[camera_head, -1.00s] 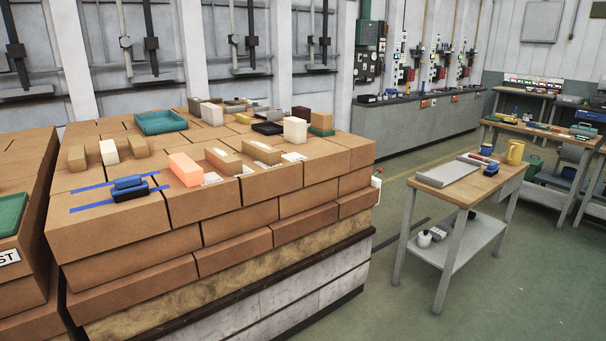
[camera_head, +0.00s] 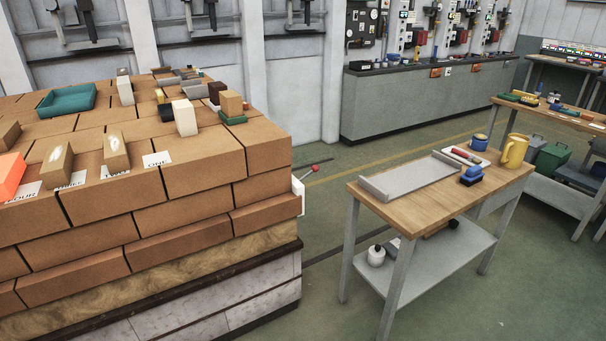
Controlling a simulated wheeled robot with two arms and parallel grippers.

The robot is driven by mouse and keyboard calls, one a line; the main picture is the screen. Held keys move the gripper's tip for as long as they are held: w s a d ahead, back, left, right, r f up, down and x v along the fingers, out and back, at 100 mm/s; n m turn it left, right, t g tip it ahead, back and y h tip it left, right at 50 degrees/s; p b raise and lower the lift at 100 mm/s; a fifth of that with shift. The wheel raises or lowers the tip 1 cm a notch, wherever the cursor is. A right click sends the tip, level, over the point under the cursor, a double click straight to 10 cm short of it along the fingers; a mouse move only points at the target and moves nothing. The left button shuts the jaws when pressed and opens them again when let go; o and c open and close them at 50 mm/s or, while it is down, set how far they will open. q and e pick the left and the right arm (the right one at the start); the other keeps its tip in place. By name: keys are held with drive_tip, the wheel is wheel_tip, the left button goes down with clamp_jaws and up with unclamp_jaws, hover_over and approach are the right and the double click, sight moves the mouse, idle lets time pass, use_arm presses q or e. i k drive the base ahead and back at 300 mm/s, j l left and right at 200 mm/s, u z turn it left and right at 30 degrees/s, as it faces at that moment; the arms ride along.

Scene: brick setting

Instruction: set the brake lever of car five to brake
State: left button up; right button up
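A lever with a red knob (camera_head: 315,168) sticks out past the right end of the brick-laden car (camera_head: 190,217). It is small in the head view, low beside a white plate (camera_head: 298,193) at that end. I cannot read a car number or a brake marking there, so I cannot tell whether this is car five's lever or which setting it is at. The lower part of the lever is partly hidden by the stack. Neither of my grippers shows in the head view.
A wooden-topped table (camera_head: 418,210) with a grey tray (camera_head: 410,178) and a yellow jug (camera_head: 513,151) stands at right. Green floor (camera_head: 318,228) lies between car and table. A teal tray (camera_head: 67,100) and loose bricks sit on the car. A grey counter (camera_head: 430,100) runs behind.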

sight(316, 168)
drive_tip(key=i+l, duration=0.6)
drive_tip(key=l, duration=0.25)
drive_tip(key=i+l, duration=0.3)
drive_tip(key=i+l+u, duration=0.1)
drive_tip(key=i+l, duration=0.2)
drive_tip(key=l, duration=0.25)
drive_tip(key=i+l, duration=0.3)
drive_tip(key=l, duration=0.15)
drive_tip(key=i+l, duration=0.25)
drive_tip(key=l, duration=0.15)
drive_tip(key=i+j, duration=0.2)
drive_tip(key=i, duration=0.25)
